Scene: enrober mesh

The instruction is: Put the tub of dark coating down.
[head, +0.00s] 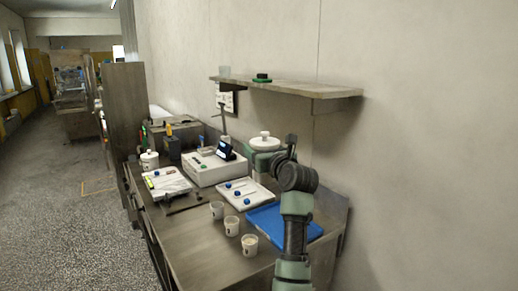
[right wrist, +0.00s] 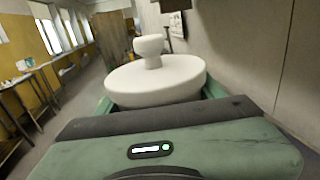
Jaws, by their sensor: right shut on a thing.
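A white-lidded tub (head: 264,144) with a round knob on its lid is held above the bench (head: 188,226), in front of the wall. Its lid (right wrist: 155,78) fills the middle of the right wrist view and looks about level. The coating inside is hidden by the lid. My right gripper (head: 262,151) is shut on this tub, with green finger parts showing at both sides below the lid. The tub's lower body is mostly hidden by the gripper. My left gripper is not in view.
Another white lidded tub (head: 149,159) stands at the bench's far left. Several white cups (head: 249,245) line the front, beside a blue tray (head: 297,228). A white tray (head: 246,205) holds blue-capped items near a white device (head: 216,167). Bare bench shows at front left.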

